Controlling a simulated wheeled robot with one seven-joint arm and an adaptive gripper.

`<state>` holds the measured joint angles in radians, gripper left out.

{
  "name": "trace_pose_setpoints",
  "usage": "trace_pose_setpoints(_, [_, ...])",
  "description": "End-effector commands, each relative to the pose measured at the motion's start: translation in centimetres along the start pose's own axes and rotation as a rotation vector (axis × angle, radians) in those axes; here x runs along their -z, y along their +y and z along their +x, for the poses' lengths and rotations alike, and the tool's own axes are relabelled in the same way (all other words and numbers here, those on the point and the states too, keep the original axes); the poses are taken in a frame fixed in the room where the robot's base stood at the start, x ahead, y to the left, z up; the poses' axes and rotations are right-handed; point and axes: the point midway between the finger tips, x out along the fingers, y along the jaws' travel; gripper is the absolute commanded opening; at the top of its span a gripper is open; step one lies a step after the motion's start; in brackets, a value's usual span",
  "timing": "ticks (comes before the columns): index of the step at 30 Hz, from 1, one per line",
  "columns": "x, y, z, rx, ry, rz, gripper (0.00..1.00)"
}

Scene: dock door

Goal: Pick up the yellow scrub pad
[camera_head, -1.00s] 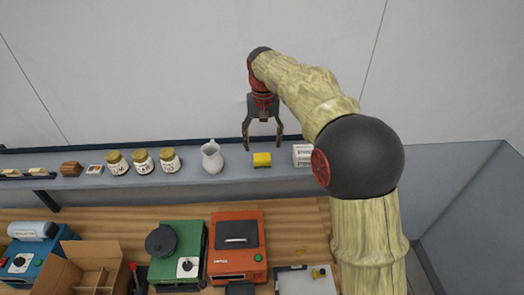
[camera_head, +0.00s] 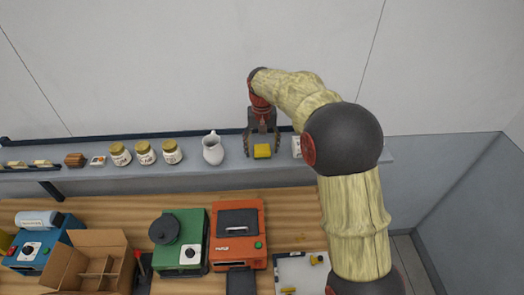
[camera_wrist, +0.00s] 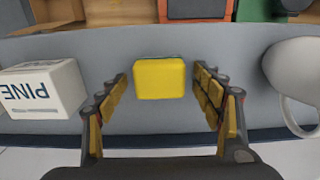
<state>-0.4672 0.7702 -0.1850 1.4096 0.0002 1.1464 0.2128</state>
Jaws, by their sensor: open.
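The yellow scrub pad (camera_head: 262,151) lies on the grey wall shelf (camera_head: 330,160), between a white pitcher and a white box. In the wrist view the pad (camera_wrist: 160,78) sits between the fingers, toward their tips, with grey shelf showing on both sides of it. My gripper (camera_head: 262,153) points down over the shelf with its fingers on either side of the pad. In the wrist view my gripper (camera_wrist: 164,80) is open, and neither finger visibly touches the pad.
The white pitcher (camera_head: 212,150) stands left of the pad; the white box (camera_wrist: 42,88), marked PINE, is close on the other side. Several jars (camera_head: 145,153) stand farther left. Below are a wooden bench (camera_head: 120,214), an orange machine (camera_head: 238,245) and a green machine (camera_head: 180,252).

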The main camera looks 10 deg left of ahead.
Motion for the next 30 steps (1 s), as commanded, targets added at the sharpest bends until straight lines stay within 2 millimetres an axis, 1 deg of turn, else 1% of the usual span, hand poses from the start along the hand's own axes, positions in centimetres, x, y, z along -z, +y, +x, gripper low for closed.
trace_pose_setpoints(2, [0.00,0.00,0.02,0.000,0.000,0.000,0.66])
trace_pose_setpoints(22, [0.00,0.00,-0.01,0.000,0.000,0.000,0.28])
trace_pose_setpoints(30, [0.02,0.00,-0.11,0.000,0.001,0.000,0.28])
